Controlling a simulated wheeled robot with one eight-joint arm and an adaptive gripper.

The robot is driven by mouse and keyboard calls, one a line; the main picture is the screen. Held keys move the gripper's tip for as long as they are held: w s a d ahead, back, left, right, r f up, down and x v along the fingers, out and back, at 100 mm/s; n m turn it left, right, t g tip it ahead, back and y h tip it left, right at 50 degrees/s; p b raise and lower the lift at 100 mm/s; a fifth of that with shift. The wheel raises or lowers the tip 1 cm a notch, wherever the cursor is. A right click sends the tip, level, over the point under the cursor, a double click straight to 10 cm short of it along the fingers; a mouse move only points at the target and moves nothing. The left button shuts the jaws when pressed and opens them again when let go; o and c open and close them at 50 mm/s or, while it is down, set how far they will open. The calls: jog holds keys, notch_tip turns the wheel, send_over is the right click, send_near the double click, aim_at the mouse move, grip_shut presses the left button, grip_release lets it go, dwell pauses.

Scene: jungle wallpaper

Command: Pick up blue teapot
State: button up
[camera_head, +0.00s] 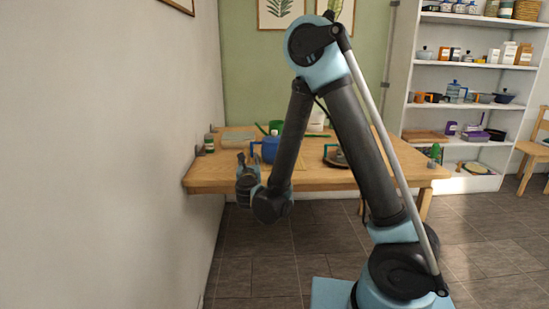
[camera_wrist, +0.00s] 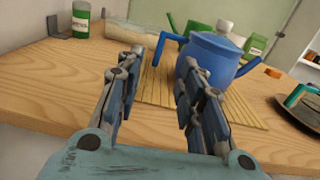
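The blue teapot (camera_wrist: 208,62) stands upright on the wooden table, on a slatted bamboo mat (camera_wrist: 160,88). In the wrist view its lid has a pale knob, and its thin blue part at the left reaches toward the space between my fingers. My gripper (camera_wrist: 158,75) is open and empty, with its fingers spread in front of the teapot; the right finger overlaps the teapot's lower left in the picture. I cannot tell if it touches. In the head view the teapot (camera_head: 268,148) is partly hidden by my arm, and my gripper (camera_head: 247,162) is just left of it.
The wooden table (camera_head: 225,178) adjoins the left wall. A green can (camera_wrist: 81,20) stands at the back left. A green watering can (camera_wrist: 190,32) and a green packet (camera_wrist: 256,44) are behind the teapot. A dark plate (camera_wrist: 305,105) is at the right. The front left table is clear.

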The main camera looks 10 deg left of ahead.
jog(key=shift+s+a+f, duration=0.1)
jog(key=shift+s+f, duration=0.1)
jog(key=shift+f, duration=0.25)
jog(key=shift+w+f+m+h, duration=0.15)
jog(key=shift+f+m+h, duration=0.05)
jog(key=shift+m+h, duration=0.2)
send_near(252, 150)
jog(key=x, duration=0.4)
jog(key=shift+w+a+r, duration=0.25)
jog(key=shift+w, duration=0.05)
jog(key=shift+f+x, duration=0.15)
jog(key=shift+x, duration=1.25)
jog(key=shift+f+x, duration=0.2)
jog(key=shift+x, duration=1.15)
jog(key=shift+d, duration=0.1)
grip_shut()
